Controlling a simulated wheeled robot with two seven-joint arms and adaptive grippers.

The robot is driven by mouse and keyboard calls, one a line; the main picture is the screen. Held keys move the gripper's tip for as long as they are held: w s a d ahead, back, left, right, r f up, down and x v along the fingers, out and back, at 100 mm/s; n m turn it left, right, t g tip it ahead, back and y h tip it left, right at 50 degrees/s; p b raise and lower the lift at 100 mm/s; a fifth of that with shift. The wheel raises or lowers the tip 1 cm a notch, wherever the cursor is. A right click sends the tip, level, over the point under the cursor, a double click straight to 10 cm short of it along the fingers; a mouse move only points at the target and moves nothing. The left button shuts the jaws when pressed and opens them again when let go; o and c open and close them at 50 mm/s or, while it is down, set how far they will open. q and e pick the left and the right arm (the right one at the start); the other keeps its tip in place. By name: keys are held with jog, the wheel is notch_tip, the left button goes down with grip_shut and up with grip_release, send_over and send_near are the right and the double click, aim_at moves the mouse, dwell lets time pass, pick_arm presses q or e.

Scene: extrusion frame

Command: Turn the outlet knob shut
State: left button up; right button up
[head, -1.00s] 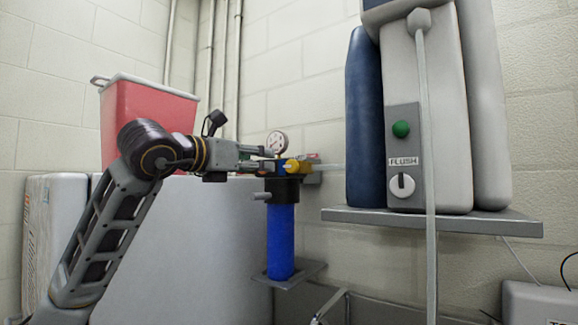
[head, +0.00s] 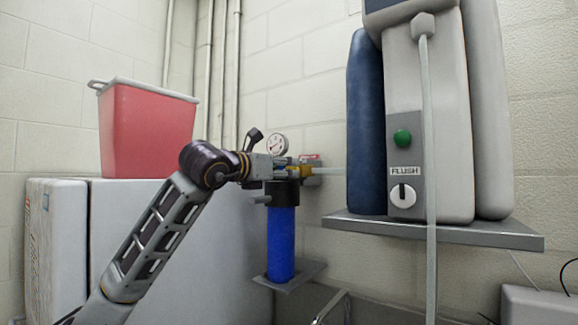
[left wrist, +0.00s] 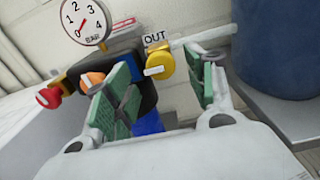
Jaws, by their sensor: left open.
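The yellow outlet knob (left wrist: 160,62) sits under the OUT label (left wrist: 155,38), on the right of the black filter head (left wrist: 140,87), in the left wrist view. A white bar or mark sticks out from its face towards the left. My left gripper (left wrist: 168,78) is open, its green-padded fingers to either side of the knob in this view. I cannot tell whether either finger touches it. In the head view my left gripper (head: 284,165) is at the top of the blue filter housing (head: 281,240) and partly hides the yellow fitting (head: 303,172). My right gripper is out of view.
A round gauge (left wrist: 83,20) stands above the filter head. A red knob (left wrist: 48,97) is at its left. A shelf (head: 440,230) with the FLUSH machine (head: 425,120) juts out to the right. A red bin (head: 148,130) stands on the grey cabinet at left.

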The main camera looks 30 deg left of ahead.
aim_at(291, 169)
pick_arm(q)
jog(key=shift+w+d+p, duration=0.15)
jog(key=shift+w+p, duration=0.15)
jog(key=shift+w, duration=0.7)
jog(key=shift+w+d+p, duration=0.1)
jog(key=shift+w+p, duration=0.15)
jog(key=shift+w, duration=0.75)
jog(key=c, duration=1)
